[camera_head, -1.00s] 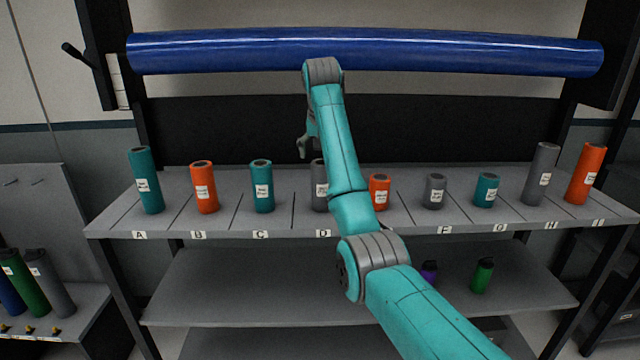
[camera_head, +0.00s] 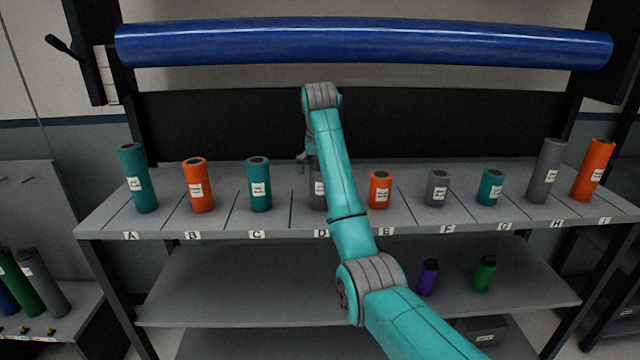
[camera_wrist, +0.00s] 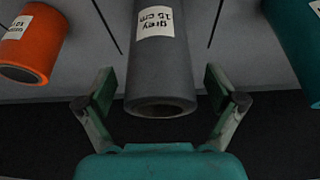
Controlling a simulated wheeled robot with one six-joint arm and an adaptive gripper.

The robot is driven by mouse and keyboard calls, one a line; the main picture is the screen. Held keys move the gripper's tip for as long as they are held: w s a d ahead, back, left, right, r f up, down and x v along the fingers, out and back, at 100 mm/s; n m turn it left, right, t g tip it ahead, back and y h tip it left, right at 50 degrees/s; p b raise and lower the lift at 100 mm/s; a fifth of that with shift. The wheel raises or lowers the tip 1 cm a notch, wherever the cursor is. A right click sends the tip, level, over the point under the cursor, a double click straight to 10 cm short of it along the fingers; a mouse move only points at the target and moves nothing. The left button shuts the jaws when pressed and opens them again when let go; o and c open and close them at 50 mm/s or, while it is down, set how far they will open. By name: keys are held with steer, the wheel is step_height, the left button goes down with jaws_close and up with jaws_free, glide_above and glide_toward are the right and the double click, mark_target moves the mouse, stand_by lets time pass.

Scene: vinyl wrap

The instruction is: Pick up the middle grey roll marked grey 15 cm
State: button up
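The grey roll marked grey 15 cm (camera_wrist: 158,62) stands in the middle of the wrist view, its label and open round end showing. In the head view it stands on the shelf at D (camera_head: 319,188), partly hidden behind my arm. My gripper (camera_wrist: 165,88) is open in the wrist view, with one finger on each side of the roll's end and a visible gap to each side. In the head view my gripper (camera_head: 304,157) shows only in part, beside the top of the roll.
An orange roll (camera_wrist: 32,45) and a teal roll (camera_wrist: 300,40) flank the grey roll in the wrist view. The shelf (camera_head: 290,208) holds several other rolls, including a short grey one (camera_head: 437,188) and a tall grey one (camera_head: 546,170). A long blue roll (camera_head: 360,44) hangs above.

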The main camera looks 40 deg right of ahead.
steer(key=c, duration=1.4)
